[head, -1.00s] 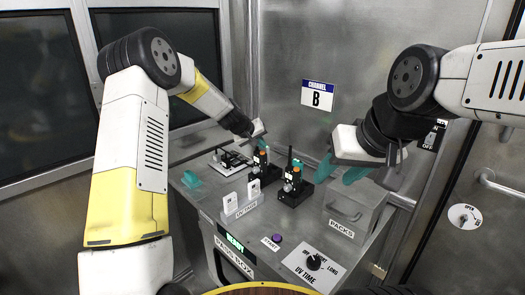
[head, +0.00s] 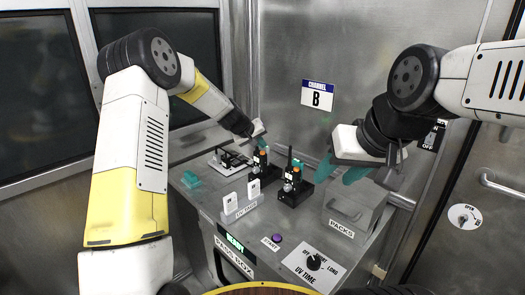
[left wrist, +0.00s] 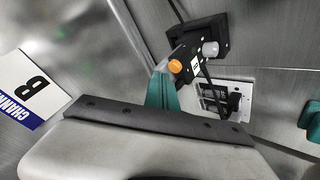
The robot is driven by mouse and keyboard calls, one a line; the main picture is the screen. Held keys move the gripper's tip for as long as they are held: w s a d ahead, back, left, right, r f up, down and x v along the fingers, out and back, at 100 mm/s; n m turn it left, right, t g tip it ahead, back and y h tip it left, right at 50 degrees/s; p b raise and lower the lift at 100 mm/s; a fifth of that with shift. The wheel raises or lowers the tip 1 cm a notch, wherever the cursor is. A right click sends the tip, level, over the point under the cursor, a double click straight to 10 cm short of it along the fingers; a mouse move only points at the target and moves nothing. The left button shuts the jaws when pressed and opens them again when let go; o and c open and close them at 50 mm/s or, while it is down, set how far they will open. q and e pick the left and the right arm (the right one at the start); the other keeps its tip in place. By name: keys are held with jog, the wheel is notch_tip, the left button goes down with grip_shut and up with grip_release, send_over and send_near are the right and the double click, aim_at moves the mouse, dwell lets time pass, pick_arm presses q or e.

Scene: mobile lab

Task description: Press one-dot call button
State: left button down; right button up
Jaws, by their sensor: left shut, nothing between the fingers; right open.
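Two black handheld radios stand in black holders on the metal counter in the head view: a rear left one (head: 261,169) and a front right one (head: 291,183). Each has an orange part near its top. In the left wrist view one radio (left wrist: 189,59) shows an orange button (left wrist: 175,67), a grey knob and a small white label; its dots are too small to count. My left gripper (head: 262,144) is shut and empty, with its teal fingertips (left wrist: 164,85) close to that orange button; contact cannot be told. My right gripper (head: 342,170) is open and empty, above the counter's right side.
A PACKS box (head: 350,208) stands at the right of the counter. White tags in a holder (head: 240,210), a purple START button (head: 277,238) and a UV TIME dial (head: 314,262) are in front. A teal block (head: 191,180) lies at left. A wall rises behind.

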aim_at(261, 153)
pick_arm(q)
jog(key=shift+f, duration=0.15)
dwell(0.5)
jog(key=shift+f, duration=0.25)
jog(key=shift+f, duration=0.4)
dwell(0.6)
dwell(0.4)
jog(key=shift+r, duration=0.8)
jog(key=shift+r, duration=0.1)
jog(key=shift+r, duration=2.45)
